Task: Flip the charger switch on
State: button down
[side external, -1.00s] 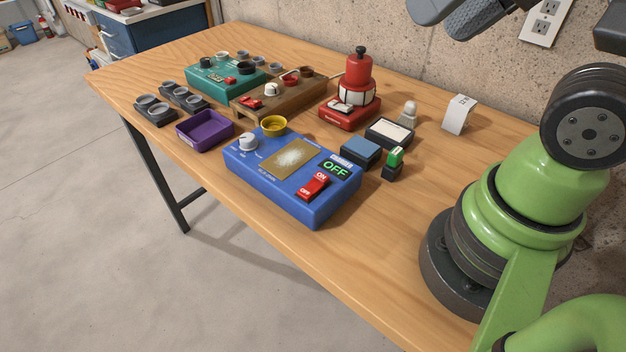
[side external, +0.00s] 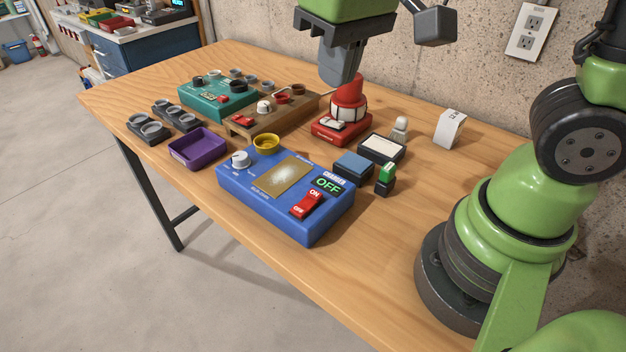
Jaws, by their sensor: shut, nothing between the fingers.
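The charger is a blue box (side external: 262,205) on the wooden table, with a label reading CHARGER. Its small display (side external: 328,185) reads OFF in green. The red rocker switch (side external: 306,204), marked ON and OFF, sits on top near the front right corner. The box also carries a white knob (side external: 240,159) and a tan panel (side external: 281,181). My gripper (side external: 339,80) is shut and empty. It points down in front of or above the red device at the back, well apart from the charger in the picture. Its exact height cannot be told.
A red device (side external: 346,118) stands behind the charger. A blue block (side external: 353,166), a green-topped block (side external: 386,175) and a black-framed tray (side external: 382,148) sit to its right. A purple bin (side external: 198,148), yellow cup (side external: 266,143) and teal box (side external: 215,100) lie left and behind.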

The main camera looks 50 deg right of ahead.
jog(key=n+g+h, duration=0.1)
jog(key=g+h, duration=0.1)
send_over(314, 192)
jog(key=a, duration=0.2)
notch_tip(314, 192, down, 6)
jog(key=shift+a+r, duration=0.1)
jog(key=shift+a, duration=0.05)
jog(key=f, duration=0.4)
jog(key=d+f, duration=0.1)
jog(key=f, duration=0.4)
jog(key=d+f, duration=0.1)
jog(key=f, duration=0.4)
jog(key=shift+d+f, duration=0.15)
jog(key=shift+f, duration=0.05)
jog(key=shift+r, duration=0.1)
jog(key=shift+a+r, duration=0.3)
jog(key=shift+a, duration=0.5)
jog(key=shift+r, duration=0.1)
